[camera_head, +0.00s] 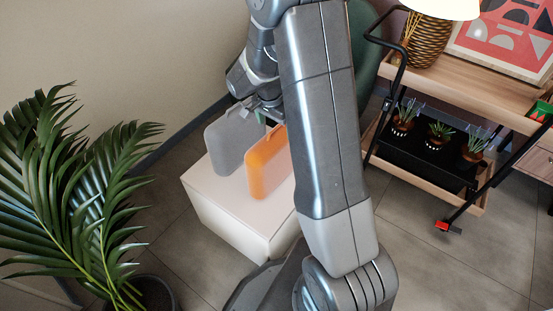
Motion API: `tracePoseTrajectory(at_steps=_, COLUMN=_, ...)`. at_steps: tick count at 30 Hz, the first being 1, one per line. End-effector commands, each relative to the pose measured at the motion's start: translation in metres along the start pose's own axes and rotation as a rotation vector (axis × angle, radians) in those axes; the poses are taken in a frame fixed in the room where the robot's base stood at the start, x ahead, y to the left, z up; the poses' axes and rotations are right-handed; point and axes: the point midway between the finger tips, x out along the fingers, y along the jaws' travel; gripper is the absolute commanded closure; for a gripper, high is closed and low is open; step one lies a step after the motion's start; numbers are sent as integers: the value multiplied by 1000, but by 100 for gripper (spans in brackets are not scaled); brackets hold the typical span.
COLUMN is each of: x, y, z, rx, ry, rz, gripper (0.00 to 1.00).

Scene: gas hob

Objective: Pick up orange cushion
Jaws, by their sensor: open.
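The orange cushion (267,163) is a flat rounded block standing upright on a white box (232,219). A grey cushion of similar shape (232,137) stands beside it, to its left. My gripper (266,112) is open just above the two cushions, close to the top edge of the orange one. I cannot tell whether a finger touches either cushion. My arm runs down the middle of the view and hides the box's right part and possibly the orange cushion's right edge.
A potted palm (75,185) stands at the left. A wooden trolley (478,62) with small potted plants (438,136) and a lamp (440,8) is at the right. A wall rises behind the box. Grey tiled floor (430,258) is free at the lower right.

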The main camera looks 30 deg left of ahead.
Motion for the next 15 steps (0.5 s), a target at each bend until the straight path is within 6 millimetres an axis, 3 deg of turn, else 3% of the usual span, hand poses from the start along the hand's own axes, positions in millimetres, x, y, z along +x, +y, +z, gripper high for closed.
tracePoseTrajectory(at_steps=5, x=10, y=2, z=2, rx=0, ry=0, rz=1, gripper=6)
tracePoseTrajectory(at_steps=15, x=54, y=6, z=7, rx=0, ry=0, rz=1, gripper=6)
